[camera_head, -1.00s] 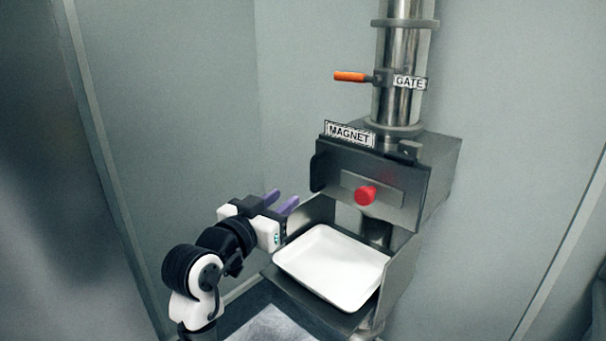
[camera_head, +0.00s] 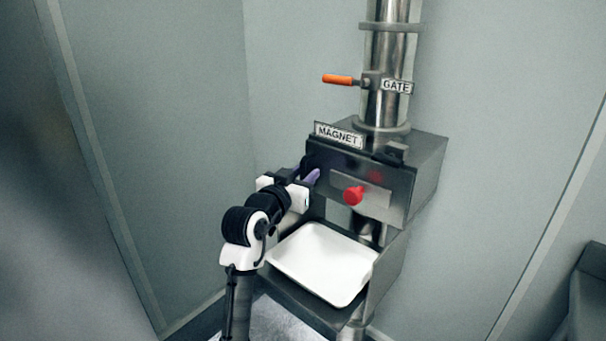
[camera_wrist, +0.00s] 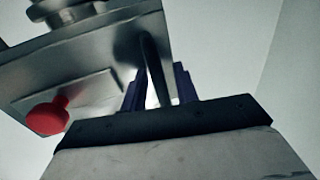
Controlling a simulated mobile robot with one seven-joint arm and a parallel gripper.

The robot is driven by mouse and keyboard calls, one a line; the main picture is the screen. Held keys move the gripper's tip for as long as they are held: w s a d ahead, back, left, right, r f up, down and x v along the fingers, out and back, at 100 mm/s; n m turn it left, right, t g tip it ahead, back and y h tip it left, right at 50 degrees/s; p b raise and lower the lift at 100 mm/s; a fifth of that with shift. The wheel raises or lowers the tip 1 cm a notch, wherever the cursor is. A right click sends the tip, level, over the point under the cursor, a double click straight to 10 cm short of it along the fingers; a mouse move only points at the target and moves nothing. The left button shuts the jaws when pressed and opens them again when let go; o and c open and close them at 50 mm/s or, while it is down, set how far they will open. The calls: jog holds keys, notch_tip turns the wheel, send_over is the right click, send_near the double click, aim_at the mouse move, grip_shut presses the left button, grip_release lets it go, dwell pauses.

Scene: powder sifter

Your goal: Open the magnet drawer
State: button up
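The magnet drawer (camera_head: 385,182) is a dark metal front under the MAGNET label (camera_head: 339,134), and it looks closed. It has a red knob (camera_head: 353,195) on a plate in its middle, also in the wrist view (camera_wrist: 48,116). A black handle (camera_head: 307,163) stands at its left edge and is partly hidden by my gripper in the head view. My gripper (camera_head: 312,178) is at that handle. In the wrist view its purple fingers (camera_wrist: 160,88) are apart, with the handle (camera_wrist: 153,68) between them. Contact with the handle cannot be told.
A white tray (camera_head: 325,262) sits on the metal shelf below the drawer. Above, the steel pipe (camera_head: 386,105) carries an orange GATE lever (camera_head: 340,80). Walls stand close behind and at the left. A dark object (camera_head: 585,290) is at the lower right.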

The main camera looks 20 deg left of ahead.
grip_shut()
jog(key=s+a+b, duration=0.2)
jog(key=s, duration=0.5)
jog(key=s+a+b, duration=0.2)
jog(key=s+a, duration=0.1)
jog(key=s, duration=0.5)
jog(key=shift+a+b, duration=0.2)
jog(key=shift+b, duration=0.1)
jog(key=shift+s, duration=0.1)
grip_release()
